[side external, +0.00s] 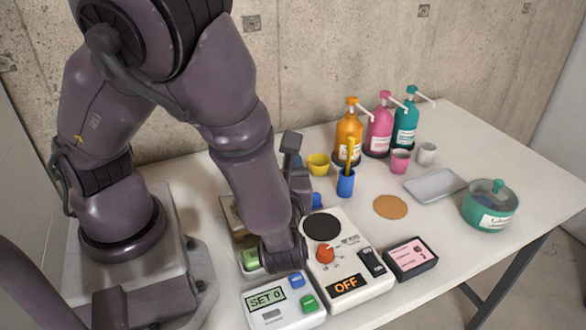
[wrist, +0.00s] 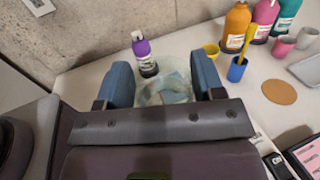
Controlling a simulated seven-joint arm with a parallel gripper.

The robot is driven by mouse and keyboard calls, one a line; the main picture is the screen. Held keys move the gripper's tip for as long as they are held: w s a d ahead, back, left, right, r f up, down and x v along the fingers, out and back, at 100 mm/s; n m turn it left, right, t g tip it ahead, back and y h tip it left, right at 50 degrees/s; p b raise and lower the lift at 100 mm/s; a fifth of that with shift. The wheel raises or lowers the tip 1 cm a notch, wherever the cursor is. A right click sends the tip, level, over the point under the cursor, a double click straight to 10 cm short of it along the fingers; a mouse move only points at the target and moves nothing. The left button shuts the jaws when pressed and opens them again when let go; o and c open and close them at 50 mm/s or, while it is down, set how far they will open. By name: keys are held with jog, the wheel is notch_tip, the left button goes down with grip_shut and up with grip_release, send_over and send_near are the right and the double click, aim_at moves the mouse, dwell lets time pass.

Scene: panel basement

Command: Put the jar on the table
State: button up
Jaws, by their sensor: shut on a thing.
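A clear, pale greenish glass jar (wrist: 168,88) sits between my gripper's two blue fingers in the wrist view. My gripper (wrist: 163,72) is shut on it, one finger on each side. The gripper's housing hides the jar's near part, and I cannot tell whether its base touches anything. In the side view my gripper is mostly behind my arm, with a bit of blue finger showing, and I cannot make out the jar there. The white table (side external: 440,140) extends to the right of my gripper.
A purple bottle (wrist: 145,55) stands just beyond the jar. A yellow cup (side external: 318,164) and a blue cup (side external: 346,185) are to the right, with pump bottles (side external: 378,132) behind. A cork disc (side external: 390,207) and tray (side external: 435,185) lie right, near a teal pot (side external: 488,210).

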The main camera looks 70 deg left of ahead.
jog(key=shift+s+r, duration=0.85)
jog(key=shift+s, duration=1.05)
jog(key=w+d+m+t+h, duration=0.3)
jog(key=w+m+t+h, duration=0.7)
jog(key=w, duration=0.8)
jog(key=w+a+f+n+y, duration=0.1)
jog(key=w+a+f, duration=0.4)
jog(key=w, duration=0.5)
jog(key=w+a+f+n+y, duration=0.1)
jog(key=w+a+f, duration=0.1)
jog(key=w+a, duration=0.65)
jog(key=f, duration=0.3)
jog(key=w+d+f, duration=0.1)
jog(key=f, duration=0.6)
jog(key=shift+w+d, duration=0.15)
jog(key=shift+d, duration=0.15)
jog(key=shift+f, duration=0.1)
jog(key=o, duration=1.1)
jog(key=shift+c, duration=0.2)
